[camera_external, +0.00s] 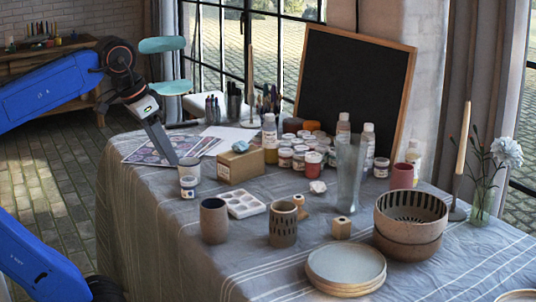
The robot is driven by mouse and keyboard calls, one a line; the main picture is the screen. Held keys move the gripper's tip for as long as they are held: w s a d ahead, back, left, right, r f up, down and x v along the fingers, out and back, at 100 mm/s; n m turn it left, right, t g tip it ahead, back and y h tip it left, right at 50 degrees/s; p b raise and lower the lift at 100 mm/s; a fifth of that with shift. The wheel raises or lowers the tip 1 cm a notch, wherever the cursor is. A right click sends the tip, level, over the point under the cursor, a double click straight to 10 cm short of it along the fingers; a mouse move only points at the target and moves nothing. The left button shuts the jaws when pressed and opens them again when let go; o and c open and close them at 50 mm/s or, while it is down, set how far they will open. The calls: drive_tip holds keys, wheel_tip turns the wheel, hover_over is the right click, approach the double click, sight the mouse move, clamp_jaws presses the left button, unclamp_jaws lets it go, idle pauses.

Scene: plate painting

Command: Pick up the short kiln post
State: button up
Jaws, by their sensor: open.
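A small tan block with a dark hole in its top, which looks like a short kiln post (341,228), stands on the cloth near the front middle of the table. A second small tan piece (299,204) stands behind and left of it, partly hidden by a striped cup (283,228); I cannot tell its full shape. My gripper (173,162) is open and points down over the table's left side, just above and left of some small jars. It is well away from both tan pieces. Its gap is seen nearly edge-on, and nothing shows in it.
A tall glass vase (348,178) stands close behind the block. Stacked bowls (409,240) are at its right and stacked plates (346,286) in front. A plain cup (214,222), palette (240,203) and cardboard box (240,167) lie between my gripper and the block.

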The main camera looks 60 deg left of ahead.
drive_tip(key=w+d+r+n+g, duration=0.1)
drive_tip(key=w+d+r+n, duration=0.25)
drive_tip(key=w, duration=0.55)
drive_tip(key=n+g+h, duration=0.2)
drive_tip(key=n+g, duration=0.2)
drive_tip(key=n, duration=1)
hover_over(342, 219)
drive_tip(key=a, duration=0.2)
wheel_tip(342, 219, down, 3)
drive_tip(key=f, duration=0.5)
drive_tip(key=d+f, duration=0.1)
drive_tip(key=f, duration=1)
drive_tip(key=shift+w+d+f, duration=0.2)
drive_tip(key=shift+d+f, duration=0.05)
drive_tip(key=shift+f, duration=0.1)
drive_tip(key=shift+s+d+f, duration=0.15)
drive_tip(key=shift+d+f, duration=0.05)
drive_tip(key=shift+f, duration=1.15)
drive_tip(key=shift+s+d+f, duration=0.1)
drive_tip(key=shift+d+f, duration=0.05)
drive_tip(key=shift+f, duration=1.15)
drive_tip(key=c, duration=1.2)
